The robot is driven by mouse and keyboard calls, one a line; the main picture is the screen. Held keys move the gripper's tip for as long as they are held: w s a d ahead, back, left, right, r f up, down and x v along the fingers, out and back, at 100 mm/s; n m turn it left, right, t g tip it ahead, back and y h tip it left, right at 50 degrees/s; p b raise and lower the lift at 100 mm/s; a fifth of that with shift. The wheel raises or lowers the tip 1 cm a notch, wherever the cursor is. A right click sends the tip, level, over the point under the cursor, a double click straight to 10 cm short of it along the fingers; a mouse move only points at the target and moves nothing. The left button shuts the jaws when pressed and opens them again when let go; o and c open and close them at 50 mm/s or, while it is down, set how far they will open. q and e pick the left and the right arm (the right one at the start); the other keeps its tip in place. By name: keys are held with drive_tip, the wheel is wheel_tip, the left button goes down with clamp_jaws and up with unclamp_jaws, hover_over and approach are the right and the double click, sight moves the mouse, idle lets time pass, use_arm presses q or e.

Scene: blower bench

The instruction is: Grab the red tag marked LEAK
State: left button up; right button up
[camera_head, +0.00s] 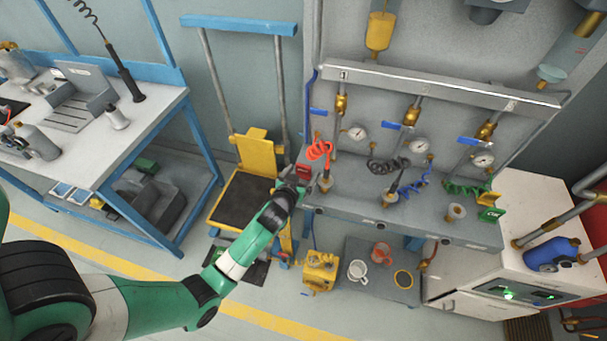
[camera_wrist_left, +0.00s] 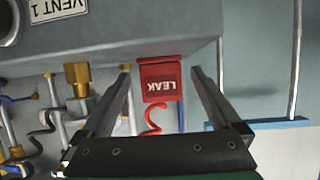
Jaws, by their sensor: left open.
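The red tag marked LEAK (camera_wrist_left: 161,82) hangs at the edge of the grey bench, its lettering upside down in the left wrist view. It is also small in the head view (camera_head: 303,170), at the bench's left end. My left gripper (camera_wrist_left: 160,72) is open, with one finger on each side of the tag in the wrist view and gaps between. I cannot tell how far the fingertips reach along it. In the head view the left gripper (camera_head: 303,186) is at the bench's left end, close to the tag. My right gripper is not in view.
A red coiled hose (camera_head: 319,150) is close by the tag, beside a brass fitting (camera_head: 326,180). A green tag (camera_head: 490,214) is at the bench's right end. A yellow-backed cart (camera_head: 262,150) stands left of the bench. A grey tray (camera_head: 400,293) with cups is below.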

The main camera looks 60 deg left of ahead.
use_arm(q)
drive_tip(key=shift+x, duration=0.95)
drive_tip(key=shift+s, duration=0.1)
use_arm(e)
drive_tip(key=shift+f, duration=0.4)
use_arm(q)
drive_tip(key=c, duration=1.4)
wheel_tip(320, 180, up, 10)
drive_tip(key=p, duration=0.4)
drive_tip(key=shift+p, duration=0.3)
drive_tip(key=shift+c, duration=0.2)
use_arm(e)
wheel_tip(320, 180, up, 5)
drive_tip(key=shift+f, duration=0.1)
